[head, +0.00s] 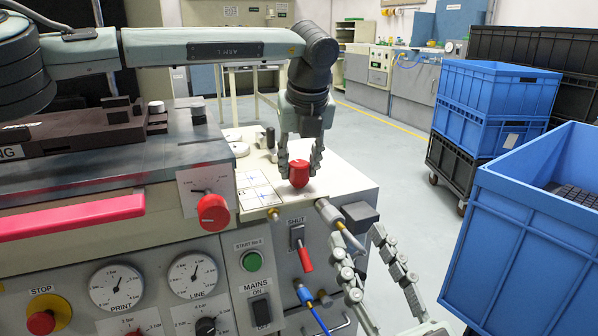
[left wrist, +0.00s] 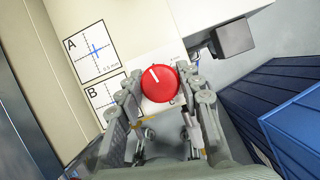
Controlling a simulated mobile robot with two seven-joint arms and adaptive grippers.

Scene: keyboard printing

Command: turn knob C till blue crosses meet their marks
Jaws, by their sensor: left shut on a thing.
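Knob C (head: 299,174) is a round red knob on the cream top of the machine, and it also shows in the left wrist view (left wrist: 160,84). Its white line points up and slightly left there. My left gripper (head: 299,165) comes down from above and is shut on the knob, one finger on each side. Card A (left wrist: 97,50) carries a blue cross at or close to its black mark; any small offset is hard to read. Card B (left wrist: 104,92) is partly hidden by a finger. My right gripper (head: 360,240) is open and empty, low beside the machine's right side.
Another red knob (head: 213,212) is on the front panel, with gauges, a green start button (head: 252,260) and a red-handled shut lever (head: 304,255). A metal nozzle (head: 332,217) juts out near my right gripper.

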